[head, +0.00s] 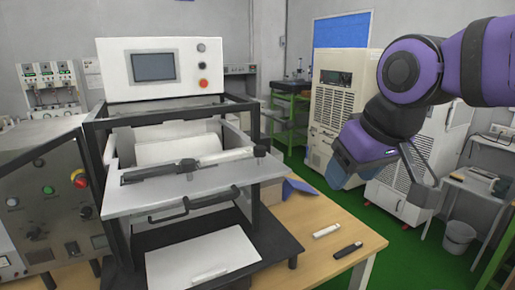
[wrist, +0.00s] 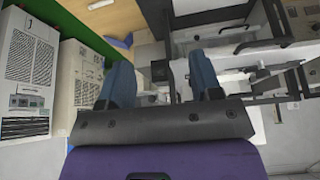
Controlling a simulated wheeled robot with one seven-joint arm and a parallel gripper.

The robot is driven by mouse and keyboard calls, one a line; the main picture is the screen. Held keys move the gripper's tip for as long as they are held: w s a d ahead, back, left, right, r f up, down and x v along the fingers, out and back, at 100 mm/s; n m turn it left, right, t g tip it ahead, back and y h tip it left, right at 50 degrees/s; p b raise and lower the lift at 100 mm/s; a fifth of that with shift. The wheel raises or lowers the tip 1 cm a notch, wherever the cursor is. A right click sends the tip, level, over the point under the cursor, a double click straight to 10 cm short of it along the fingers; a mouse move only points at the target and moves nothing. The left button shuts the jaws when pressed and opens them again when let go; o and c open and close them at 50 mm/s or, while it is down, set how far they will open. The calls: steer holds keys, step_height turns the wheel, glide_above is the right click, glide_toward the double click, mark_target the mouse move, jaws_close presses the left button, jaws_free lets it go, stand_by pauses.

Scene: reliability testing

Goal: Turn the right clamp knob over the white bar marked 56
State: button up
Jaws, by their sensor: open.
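A white bar (head: 225,156) lies across the front of the raised metal tray (head: 190,192) of the test machine, in line with a dark bar (head: 150,172). A small black clamp knob (head: 259,151) sits at the white bar's right end. The number on the bar is too small to read. My gripper (head: 352,165) hangs in the air to the right of the machine, clear of the knob. In the wrist view, its two blue fingers (wrist: 160,82) stand apart with nothing held between them. I cannot tell for certain which dark part there is the knob.
The wooden table (head: 318,260) holds a loose white bar (head: 327,231), a loose black bar (head: 348,249) and a blue object (head: 299,187). The machine's black handle (head: 185,208) juts out below the tray. A control box (head: 163,68) stands above. White cabinets stand behind my arm.

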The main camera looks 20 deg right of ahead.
steer(key=w+a+r+n+g, duration=0.25)
steer(key=w+r+n, duration=0.4)
steer(key=w, duration=0.55)
steer(key=n+g, duration=0.3)
steer(key=n, duration=0.4)
glide_toward(260, 147)
step_height(260, 147, down, 9)
steer(key=shift+s+f, duration=0.1)
steer(key=shift+f, duration=0.05)
steer(key=c, duration=0.9)
